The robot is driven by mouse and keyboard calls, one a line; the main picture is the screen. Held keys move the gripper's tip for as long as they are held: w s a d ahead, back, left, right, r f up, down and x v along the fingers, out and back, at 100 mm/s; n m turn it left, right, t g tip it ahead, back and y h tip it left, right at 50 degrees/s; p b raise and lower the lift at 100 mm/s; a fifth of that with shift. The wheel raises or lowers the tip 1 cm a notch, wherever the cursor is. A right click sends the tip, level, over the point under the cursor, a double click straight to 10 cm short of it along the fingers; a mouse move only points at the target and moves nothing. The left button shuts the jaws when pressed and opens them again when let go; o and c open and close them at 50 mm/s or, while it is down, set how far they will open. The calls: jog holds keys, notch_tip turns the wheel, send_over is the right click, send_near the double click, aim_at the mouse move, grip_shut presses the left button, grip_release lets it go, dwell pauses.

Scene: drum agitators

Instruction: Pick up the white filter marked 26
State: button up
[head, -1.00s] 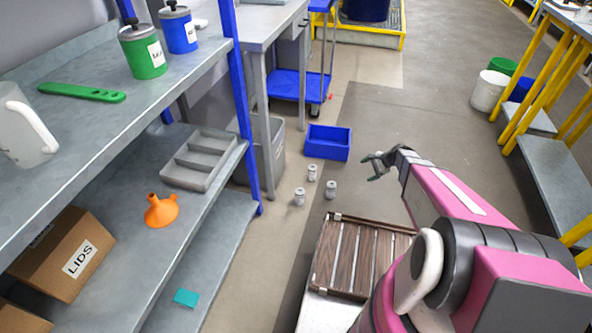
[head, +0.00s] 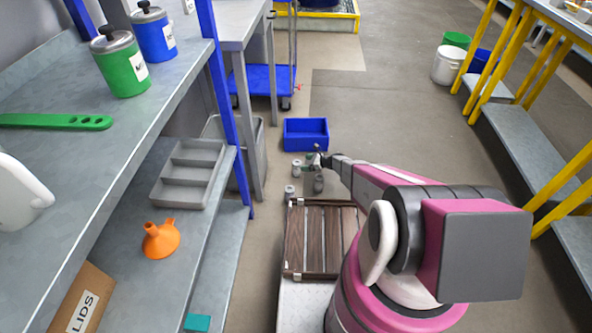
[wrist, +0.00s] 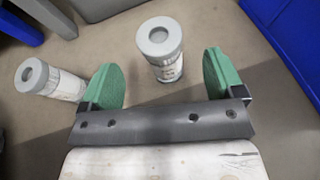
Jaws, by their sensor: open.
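In the wrist view, one upright filter (wrist: 162,52) with a grey ringed top is between and just beyond the green fingertips (wrist: 162,78). A second filter (wrist: 52,82) is outside the left finger. The labels are too blurred to read, so I cannot tell which is marked 26.
A blue bin (head: 305,135) is on the floor just behind the filters. A slatted wooden deck (head: 322,238) on my base is in front of them. The shelf's blue post (head: 229,120) and a grey bin are to the left. Open floor (head: 430,130) is on the right.

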aim_at(299, 163)
jog(key=shift+x, duration=3.15)
jog(key=shift+r, duration=0.1)
jog(key=shift+c, duration=0.3)
jog(key=c, duration=1)
